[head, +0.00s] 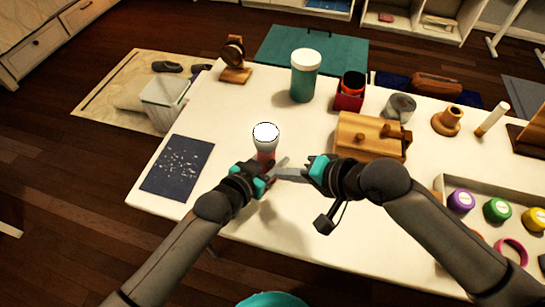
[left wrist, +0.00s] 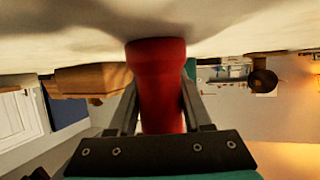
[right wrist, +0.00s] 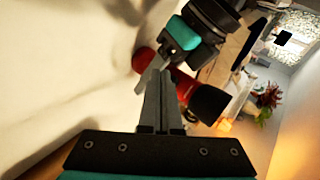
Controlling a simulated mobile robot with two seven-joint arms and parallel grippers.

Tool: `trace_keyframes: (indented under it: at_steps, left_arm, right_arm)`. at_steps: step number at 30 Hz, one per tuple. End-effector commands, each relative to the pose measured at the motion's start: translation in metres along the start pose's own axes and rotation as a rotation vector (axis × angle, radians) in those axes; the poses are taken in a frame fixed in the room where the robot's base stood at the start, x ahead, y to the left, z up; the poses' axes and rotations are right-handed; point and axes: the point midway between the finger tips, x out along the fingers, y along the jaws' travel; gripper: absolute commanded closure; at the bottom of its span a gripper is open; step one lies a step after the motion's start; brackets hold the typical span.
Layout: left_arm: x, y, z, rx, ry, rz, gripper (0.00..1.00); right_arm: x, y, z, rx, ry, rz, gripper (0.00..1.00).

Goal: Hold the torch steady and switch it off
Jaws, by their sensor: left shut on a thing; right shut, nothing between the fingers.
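The torch (head: 265,157) has a red body and a wide head with a bright white face turned up in the head view. My left gripper (head: 268,168) is shut around its red body, which stands between the two fingers in the left wrist view (left wrist: 160,95). In the right wrist view the torch (right wrist: 208,103) shows a dark, flared head end. My right gripper (head: 280,174) is shut and empty. Its fingertips are close beside the torch body; I cannot tell whether they touch.
On the white table (head: 215,120), a wooden box (head: 365,138) stands right of the torch, a teal jar (head: 304,75) behind it and a dark blue speckled mat (head: 178,167) to its left. A tray with coloured lids (head: 497,209) is at right. The front middle is clear.

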Motion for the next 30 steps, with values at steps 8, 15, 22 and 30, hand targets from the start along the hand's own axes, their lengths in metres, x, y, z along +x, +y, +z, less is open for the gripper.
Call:
trace_keyframes:
  at_steps: [8, 15, 22, 30]
  left_arm:
    - [0.0000, 0.0001, 0.0006, 0.000, -0.001, 0.000, 1.00]
    - [0.0000, 0.0001, 0.0006, 0.000, -0.001, 0.000, 1.00]
    - [0.0000, 0.0002, 0.0006, 0.000, -0.001, 0.000, 1.00]
    - [0.0000, 0.0001, 0.0006, 0.000, -0.001, 0.000, 1.00]
  right_arm:
    - [0.0000, 0.0000, 0.0000, 0.000, 0.000, 0.000, 1.00]
    - [0.0016, -0.0014, -0.0014, 0.000, 0.001, -0.001, 1.00]
    - [0.0065, -0.0049, -0.0043, 0.000, -0.001, 0.000, 1.00]
    - [0.0065, -0.0047, -0.0046, 0.000, 0.000, 0.000, 1.00]
